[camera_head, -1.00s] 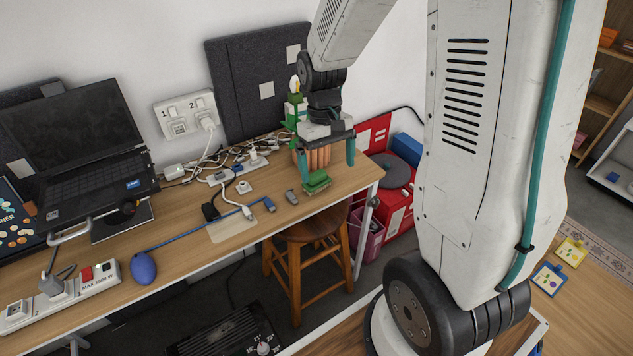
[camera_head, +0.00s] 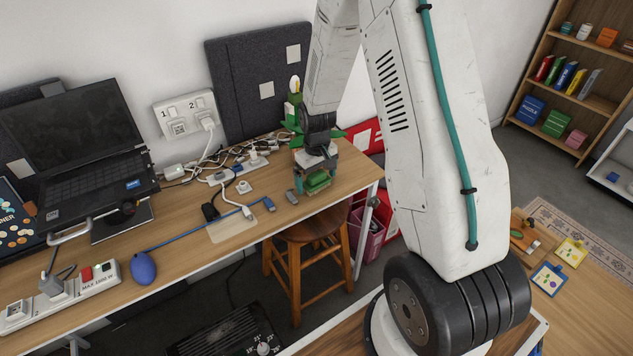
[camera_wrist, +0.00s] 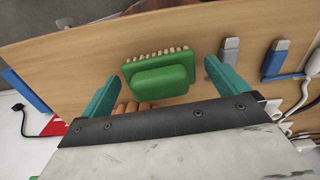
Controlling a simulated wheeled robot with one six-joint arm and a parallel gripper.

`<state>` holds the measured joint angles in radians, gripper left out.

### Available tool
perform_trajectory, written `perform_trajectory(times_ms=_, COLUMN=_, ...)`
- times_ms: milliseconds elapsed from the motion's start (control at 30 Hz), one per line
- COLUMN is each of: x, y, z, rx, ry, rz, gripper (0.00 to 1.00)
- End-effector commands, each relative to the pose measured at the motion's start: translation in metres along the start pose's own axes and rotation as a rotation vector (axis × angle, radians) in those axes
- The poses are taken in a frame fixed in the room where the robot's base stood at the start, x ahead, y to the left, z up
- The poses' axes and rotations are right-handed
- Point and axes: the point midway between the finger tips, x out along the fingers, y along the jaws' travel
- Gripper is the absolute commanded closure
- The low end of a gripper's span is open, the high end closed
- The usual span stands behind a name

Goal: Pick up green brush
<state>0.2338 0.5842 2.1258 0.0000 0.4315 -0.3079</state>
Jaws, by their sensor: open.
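The green brush (camera_head: 318,180) lies on the wooden desk near its right front edge. In the wrist view the brush (camera_wrist: 160,78) shows its green back and handle, with pale bristles along the far side. My gripper (camera_head: 318,184) is over it with teal fingers spread. In the wrist view the open fingers (camera_wrist: 160,80) stand on either side of the brush, with a gap at each side. Neither finger visibly touches it. The exact height of the fingertips above the desk cannot be told.
A grey USB stick (camera_wrist: 230,50) and a blue one (camera_wrist: 275,58) lie just right of the brush in the wrist view. Orange-brown cylinders (camera_wrist: 131,108) stand close under the gripper body. Cables and a power strip (camera_head: 257,161) lie behind. The desk edge is near.

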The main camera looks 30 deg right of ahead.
Motion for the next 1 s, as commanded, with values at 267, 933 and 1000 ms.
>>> perform_trajectory(times_ms=267, x=0.008, y=0.000, z=0.000, rx=0.000, ry=0.000, rz=0.000, gripper=0.01)
perform_trajectory(times_ms=933, x=0.001, y=0.000, z=0.000, rx=0.000, ry=0.002, rz=0.001, gripper=0.55)
perform_trajectory(times_ms=1000, x=-0.005, y=0.000, z=-0.001, rx=0.000, ry=0.003, rz=0.001, gripper=0.55)
